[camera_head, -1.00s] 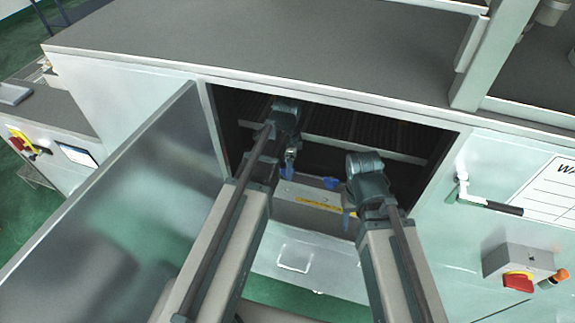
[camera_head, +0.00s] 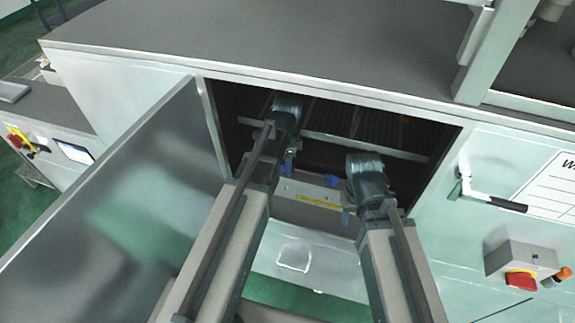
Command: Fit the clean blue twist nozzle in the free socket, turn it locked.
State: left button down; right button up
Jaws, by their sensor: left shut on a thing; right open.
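My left gripper (camera_head: 288,160) is inside the open cabinet, low over the left end of a pale block with a yellow label strip (camera_head: 312,199). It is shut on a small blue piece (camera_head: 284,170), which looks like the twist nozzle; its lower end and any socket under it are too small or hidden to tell. A second blue piece (camera_head: 331,180) stands on the block's right part, between the two grippers. My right gripper (camera_head: 347,216) is open, pointing down at the block's right end, beside that second blue piece and apart from it.
The cabinet's metal door (camera_head: 130,200) stands open at the left, close to my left arm. Dark slatted racks (camera_head: 365,145) fill the cabinet's back. A black-handled lever (camera_head: 490,203) and a red switch (camera_head: 521,280) are on the front at the right.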

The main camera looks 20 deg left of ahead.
pick_arm(q)
jog(key=m, duration=0.5)
jog(key=shift+c, duration=2.4)
grip_release()
jog(key=shift+r, duration=0.2)
notch_tip(320, 180, up, 7)
jog(key=p, duration=0.7)
jog(key=shift+r+p, duration=0.15)
jog(key=shift+p, duration=0.15)
